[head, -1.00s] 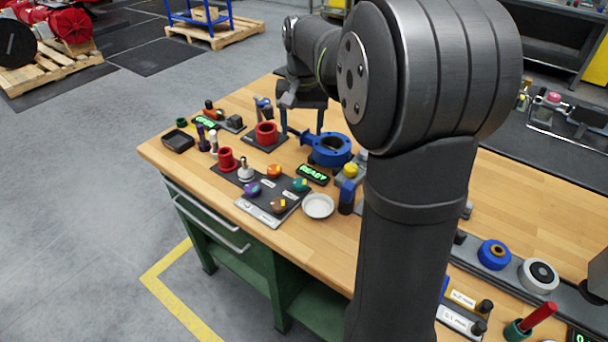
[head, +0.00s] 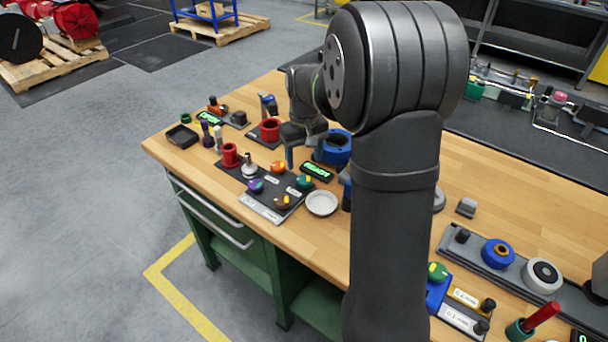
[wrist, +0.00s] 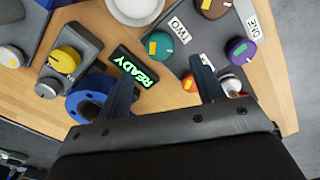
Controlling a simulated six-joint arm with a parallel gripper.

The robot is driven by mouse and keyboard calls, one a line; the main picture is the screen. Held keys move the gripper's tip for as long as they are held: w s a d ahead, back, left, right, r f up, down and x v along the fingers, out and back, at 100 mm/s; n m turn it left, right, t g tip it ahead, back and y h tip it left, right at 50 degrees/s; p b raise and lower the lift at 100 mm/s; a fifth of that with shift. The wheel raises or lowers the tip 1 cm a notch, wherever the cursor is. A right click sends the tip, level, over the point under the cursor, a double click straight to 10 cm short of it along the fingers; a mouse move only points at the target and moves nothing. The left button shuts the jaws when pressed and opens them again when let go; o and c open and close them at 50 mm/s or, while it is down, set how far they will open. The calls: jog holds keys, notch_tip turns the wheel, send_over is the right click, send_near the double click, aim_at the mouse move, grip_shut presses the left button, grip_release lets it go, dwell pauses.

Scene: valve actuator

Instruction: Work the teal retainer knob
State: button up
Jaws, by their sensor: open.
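The teal retainer knob (wrist: 160,44) sits on a dark panel (wrist: 183,62) and carries a yellow mark. In the head view the teal knob (head: 304,183) is at the panel's right side. An orange knob (wrist: 189,84), a brown knob (wrist: 214,8) and a purple knob (wrist: 240,50) share the panel. My gripper (wrist: 163,72) is open and empty, fingers apart. In the wrist view the teal knob shows beyond the fingertips, roughly between them, with no contact visible. The orange knob is partly hidden by the right finger.
A lit READY display (wrist: 135,70) lies beside the left finger. A blue ring-shaped part (wrist: 90,97) and a yellow knob (wrist: 65,60) stand to its left. A white dish (head: 321,203) is near the panel. A red cylinder (head: 270,130) stands behind.

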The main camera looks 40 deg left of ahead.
aim_at(304, 179)
notch_tip(304, 179, down, 7)
jog(key=shift+r, duration=0.1)
dwell(0.3)
jog(key=c, duration=1)
